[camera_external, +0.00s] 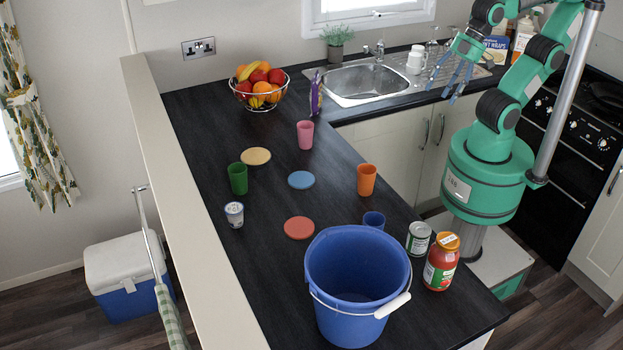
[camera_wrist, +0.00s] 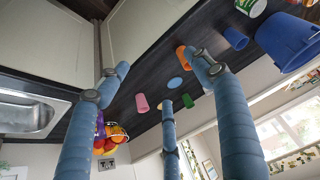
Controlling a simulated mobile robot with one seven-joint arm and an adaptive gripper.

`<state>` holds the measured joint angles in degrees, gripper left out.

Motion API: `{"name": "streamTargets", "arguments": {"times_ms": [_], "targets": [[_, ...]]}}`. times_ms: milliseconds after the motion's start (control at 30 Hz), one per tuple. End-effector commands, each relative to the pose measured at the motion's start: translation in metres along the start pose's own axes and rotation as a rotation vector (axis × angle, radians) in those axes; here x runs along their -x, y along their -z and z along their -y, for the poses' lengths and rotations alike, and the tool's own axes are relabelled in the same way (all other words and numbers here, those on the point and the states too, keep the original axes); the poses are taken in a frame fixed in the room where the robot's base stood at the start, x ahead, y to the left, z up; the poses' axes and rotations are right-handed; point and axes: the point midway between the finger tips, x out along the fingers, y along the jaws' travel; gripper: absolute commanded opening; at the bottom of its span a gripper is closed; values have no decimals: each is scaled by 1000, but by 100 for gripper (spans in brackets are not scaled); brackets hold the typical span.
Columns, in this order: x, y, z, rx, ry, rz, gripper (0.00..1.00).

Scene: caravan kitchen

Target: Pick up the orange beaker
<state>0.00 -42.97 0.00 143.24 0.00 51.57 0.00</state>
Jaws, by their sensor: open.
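The orange beaker (camera_external: 366,180) stands upright on the dark worktop (camera_external: 215,125), near the edge on the sink side. In the wrist view the orange beaker (camera_wrist: 183,56) shows beside one finger, which covers part of it. My gripper (camera_external: 454,84) is open and empty, with its fingers spread. It hangs in the air near the sink, behind and to the right of the beaker and well apart from it. My fingers (camera_wrist: 157,82) also show spread in the wrist view.
A pink beaker (camera_external: 305,134), green beaker (camera_external: 238,178) and small blue beaker (camera_external: 374,219) stand around it. Blue (camera_external: 301,180) and red (camera_external: 299,228) discs lie nearby. A blue bucket (camera_external: 340,290), a can (camera_external: 418,240) and a jar (camera_external: 441,262) stand in front.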

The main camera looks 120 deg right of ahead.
Motion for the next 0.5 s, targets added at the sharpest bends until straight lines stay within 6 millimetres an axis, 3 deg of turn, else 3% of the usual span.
{"name": "streamTargets", "arguments": {"times_ms": [300,500], "targets": [[0,2,0,-4,0,2,67],[-2,15,1,-52,0,24,67]]}}
